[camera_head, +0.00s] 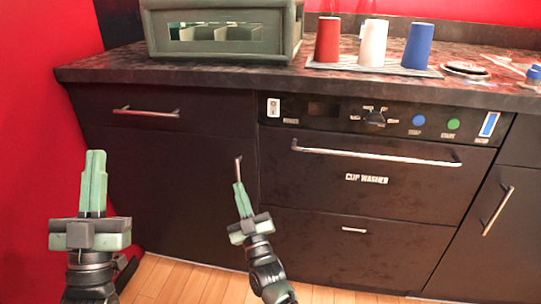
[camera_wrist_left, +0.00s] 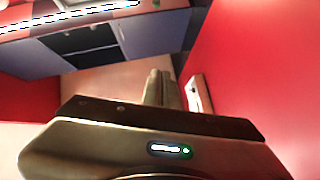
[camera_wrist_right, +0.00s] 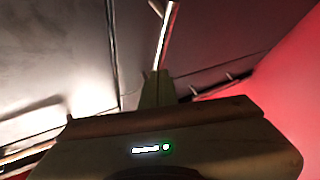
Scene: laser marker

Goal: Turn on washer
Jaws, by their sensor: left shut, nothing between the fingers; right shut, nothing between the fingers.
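The cup washer (camera_head: 365,165) is a black unit built in under the counter, with a long silver handle (camera_head: 375,153) on its door. Its control panel (camera_head: 385,118) carries a rocker switch (camera_head: 273,108) at the left, a dial (camera_head: 374,118), a blue button (camera_head: 418,120), a green button (camera_head: 453,125) and a blue-and-white strip (camera_head: 489,124) at the right. My right gripper (camera_head: 239,186) is shut and empty, low in front of the cabinets and left of the washer door. My left gripper (camera_head: 96,154) is shut and empty, farther left, in front of the left cabinet.
A green crate (camera_head: 222,46) stands on the dark counter (camera_head: 100,65). Red (camera_head: 327,42), white (camera_head: 372,45) and blue (camera_head: 417,48) cups stand on a mat right of it. A red wall (camera_head: 35,160) bounds the left. Silver handles (camera_head: 146,112) protrude from the cabinets.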

